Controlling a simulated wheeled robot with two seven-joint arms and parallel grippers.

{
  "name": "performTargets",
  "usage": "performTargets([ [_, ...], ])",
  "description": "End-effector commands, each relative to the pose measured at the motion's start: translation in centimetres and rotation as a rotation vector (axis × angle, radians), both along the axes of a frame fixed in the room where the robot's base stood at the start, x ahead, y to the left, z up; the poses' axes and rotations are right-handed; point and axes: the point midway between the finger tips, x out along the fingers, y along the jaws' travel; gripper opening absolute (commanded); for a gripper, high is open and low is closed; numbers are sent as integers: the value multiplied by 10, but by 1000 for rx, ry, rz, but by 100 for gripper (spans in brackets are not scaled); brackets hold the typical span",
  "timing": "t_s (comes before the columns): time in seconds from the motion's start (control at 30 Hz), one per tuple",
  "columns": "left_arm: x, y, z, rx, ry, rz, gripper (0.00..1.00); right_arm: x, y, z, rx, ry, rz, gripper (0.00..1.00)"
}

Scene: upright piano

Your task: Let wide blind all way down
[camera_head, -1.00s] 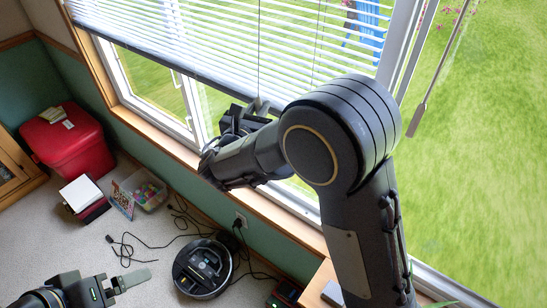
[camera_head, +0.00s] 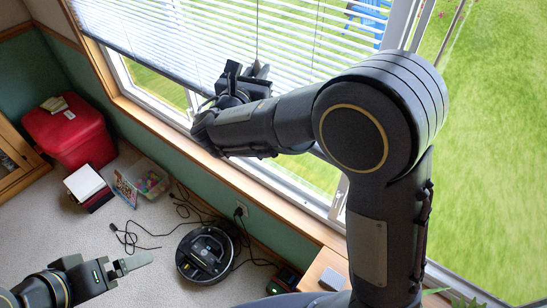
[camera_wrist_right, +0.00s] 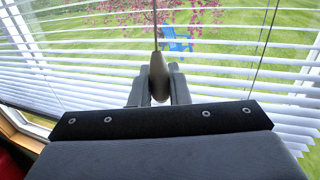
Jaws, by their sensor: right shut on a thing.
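The wide blind (camera_head: 190,40) has white slats and hangs over the large window. Its lower edge slopes across the head view, with bare glass below it. My right gripper (camera_head: 262,71) is in front of the slats. The slats fill the view behind. My left gripper (camera_head: 128,264) is low at the left over the floor, away from the blind; its jaw gap is not clear.
The wooden sill (camera_head: 240,180) runs below the window. A red box (camera_head: 68,135), a bin of coloured balls (camera_head: 150,178), a robot vacuum (camera_head: 206,254) and black cables (camera_head: 135,238) are on the carpet. A second thin cord (camera_wrist_right: 264,45) hangs right of the gripper.

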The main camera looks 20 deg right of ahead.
Motion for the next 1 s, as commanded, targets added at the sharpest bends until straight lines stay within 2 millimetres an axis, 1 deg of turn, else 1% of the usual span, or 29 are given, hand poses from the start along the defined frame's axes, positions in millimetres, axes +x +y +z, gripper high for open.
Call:
performTargets([
  [0.37, 0, 0, 0, 0, 0, 0, 97, 0, 1, 4, -1, 3, 2, 0],
  [0.47, 0, 0, 0, 0, 0, 0, 97, 0, 1, 15, 3, 1, 3, 0],
  [0.8, 0, 0, 0, 0, 0, 0, 97, 0, 1, 70, 3, -1, 3, 0],
  [0.9, 0, 0, 0, 0, 0, 0, 97, 0, 1, 83, 3, 1, 3, 0],
  [1.0, 0, 0, 0, 0, 0, 0, 97, 0, 1, 90, 0, 2, 3, 0],
])
